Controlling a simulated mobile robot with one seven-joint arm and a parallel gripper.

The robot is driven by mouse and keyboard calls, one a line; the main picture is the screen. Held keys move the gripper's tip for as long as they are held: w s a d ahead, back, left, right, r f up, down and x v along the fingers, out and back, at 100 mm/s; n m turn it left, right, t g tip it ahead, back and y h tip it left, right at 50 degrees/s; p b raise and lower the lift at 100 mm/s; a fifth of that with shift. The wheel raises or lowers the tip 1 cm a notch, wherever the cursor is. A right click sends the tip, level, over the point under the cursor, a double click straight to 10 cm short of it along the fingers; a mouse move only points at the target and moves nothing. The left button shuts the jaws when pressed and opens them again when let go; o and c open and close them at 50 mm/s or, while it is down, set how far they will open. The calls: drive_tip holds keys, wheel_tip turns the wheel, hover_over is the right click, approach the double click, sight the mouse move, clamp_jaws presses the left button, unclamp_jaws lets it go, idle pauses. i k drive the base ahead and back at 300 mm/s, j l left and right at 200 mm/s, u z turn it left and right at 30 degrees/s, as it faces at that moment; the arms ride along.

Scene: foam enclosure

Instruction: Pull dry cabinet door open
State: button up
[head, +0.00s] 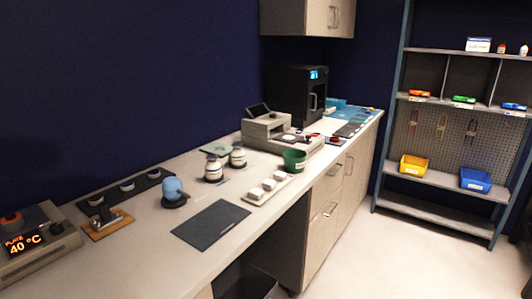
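A black box-shaped cabinet (291,97), which looks like the dry cabinet, stands on the far part of the counter below a wall cupboard. A small lit blue display (319,74) is at its upper right front. A vertical handle (313,102) shows on its front, which faces right. The door appears shut, though the front is seen at a steep angle. My gripper is not in view.
A grey machine (268,130) stands on the counter just before the cabinet. A green pot (294,160), white jars (213,168) and a dark mat (211,223) lie nearer. The floor (370,255) right of the counter is clear, up to a shelf rack (445,191).

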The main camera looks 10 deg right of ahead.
sight(308, 101)
drive_tip(key=i+l+z, duration=0.3)
drive_tip(key=z, duration=0.15)
drive_tip(key=i+l+z, duration=0.15)
drive_tip(key=i+z, duration=0.25)
drive_tip(key=i, duration=0.15)
drive_tip(key=i+z, duration=0.3)
drive_tip(key=i, duration=0.9)
drive_tip(key=i+u, duration=0.15)
drive_tip(key=i, duration=0.5)
drive_tip(key=i+l+u, duration=0.15)
drive_tip(key=i, duration=0.45)
drive_tip(key=i+l+u, duration=0.25)
drive_tip(key=i, duration=0.25)
